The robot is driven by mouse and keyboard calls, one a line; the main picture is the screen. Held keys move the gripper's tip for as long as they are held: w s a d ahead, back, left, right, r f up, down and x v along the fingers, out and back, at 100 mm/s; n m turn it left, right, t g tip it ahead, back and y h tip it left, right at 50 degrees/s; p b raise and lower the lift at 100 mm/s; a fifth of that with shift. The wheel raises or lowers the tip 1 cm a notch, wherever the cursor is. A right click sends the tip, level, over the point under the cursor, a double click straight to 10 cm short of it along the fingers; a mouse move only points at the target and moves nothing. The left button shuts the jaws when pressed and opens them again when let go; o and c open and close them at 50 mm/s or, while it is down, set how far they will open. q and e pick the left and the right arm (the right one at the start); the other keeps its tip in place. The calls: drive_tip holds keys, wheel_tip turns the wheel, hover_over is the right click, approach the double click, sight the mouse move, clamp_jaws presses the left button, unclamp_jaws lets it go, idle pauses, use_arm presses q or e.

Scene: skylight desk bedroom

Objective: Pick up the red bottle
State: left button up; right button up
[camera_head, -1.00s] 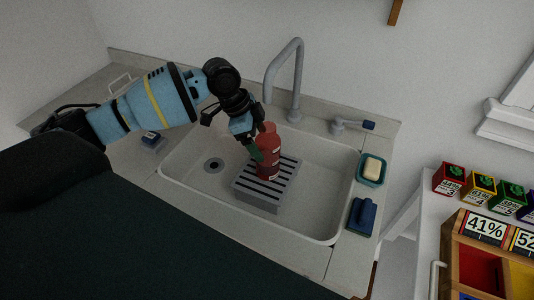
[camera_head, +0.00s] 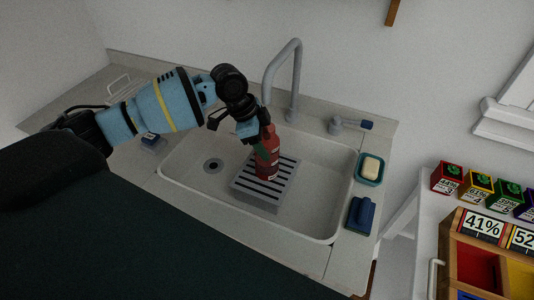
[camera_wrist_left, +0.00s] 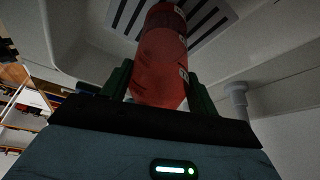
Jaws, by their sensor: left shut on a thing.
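The red bottle (camera_head: 268,163) is upright on or just above the grey slotted rack (camera_head: 258,196) in the sink; I cannot tell whether its base touches the rack. My left gripper (camera_head: 260,149) is shut on the bottle from its left side. In the left wrist view the bottle (camera_wrist_left: 162,60) lies between the two green fingers (camera_wrist_left: 160,92), with the rack slots (camera_wrist_left: 200,22) beyond it. My right gripper is not in view.
The white sink (camera_head: 315,205) surrounds the rack, with a tall grey faucet (camera_head: 296,80) behind. A soap dish (camera_head: 371,169) and a blue item (camera_head: 361,214) sit on the right rim. A shelf with coloured boxes (camera_head: 449,178) stands farther right.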

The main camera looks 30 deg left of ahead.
use_arm(q)
drive_tip(key=shift+c, duration=1.1)
drive_tip(key=shift+r, duration=0.1)
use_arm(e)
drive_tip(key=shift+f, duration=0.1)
